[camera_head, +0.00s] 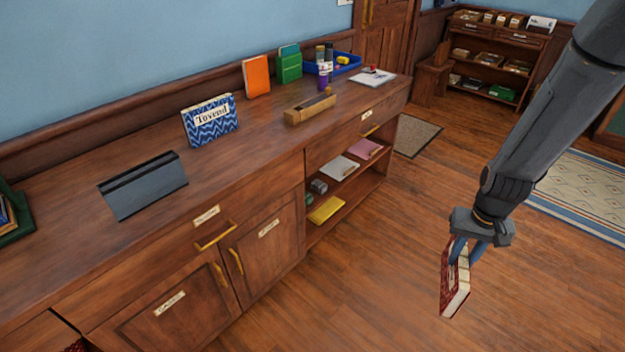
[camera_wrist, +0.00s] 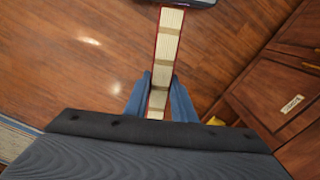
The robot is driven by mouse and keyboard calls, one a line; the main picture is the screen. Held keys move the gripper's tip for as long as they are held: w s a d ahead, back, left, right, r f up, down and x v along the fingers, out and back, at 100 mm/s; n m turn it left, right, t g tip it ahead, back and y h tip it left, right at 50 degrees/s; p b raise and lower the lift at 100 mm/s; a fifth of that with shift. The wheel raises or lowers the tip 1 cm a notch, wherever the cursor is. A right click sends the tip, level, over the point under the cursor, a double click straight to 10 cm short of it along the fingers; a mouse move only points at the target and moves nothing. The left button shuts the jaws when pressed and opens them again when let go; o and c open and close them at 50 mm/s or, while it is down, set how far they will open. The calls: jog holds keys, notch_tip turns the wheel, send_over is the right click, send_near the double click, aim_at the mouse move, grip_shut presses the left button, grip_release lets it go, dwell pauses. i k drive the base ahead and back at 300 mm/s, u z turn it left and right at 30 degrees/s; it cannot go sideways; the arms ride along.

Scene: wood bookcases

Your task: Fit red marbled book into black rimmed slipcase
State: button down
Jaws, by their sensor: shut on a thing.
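The red marbled book (camera_head: 447,284) is in my gripper (camera_head: 467,252), held in the air over the floor, to the right of the counter. Its red cover and pale page edges show. In the wrist view the book (camera_wrist: 167,45) stands edge-on between the two blue fingers of my gripper (camera_wrist: 160,95), which are shut on it. The slipcase with a black rim (camera_head: 145,187) is blue-grey and lies on the counter at left, well apart from the book. Its inside cannot be made out.
The wooden counter (camera_head: 265,140) holds a patterned blue box (camera_head: 210,121), an orange book-like object (camera_head: 256,76), a green holder (camera_head: 289,66), a wooden block (camera_head: 310,108) and a blue tray (camera_head: 346,64). A dark green object (camera_head: 18,222) is at far left. Open floor lies between counter and gripper.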

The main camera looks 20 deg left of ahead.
aim_at(128, 193)
jog(key=z, duration=0.2)
jog(key=k, duration=0.3)
jog(key=u, duration=1.95)
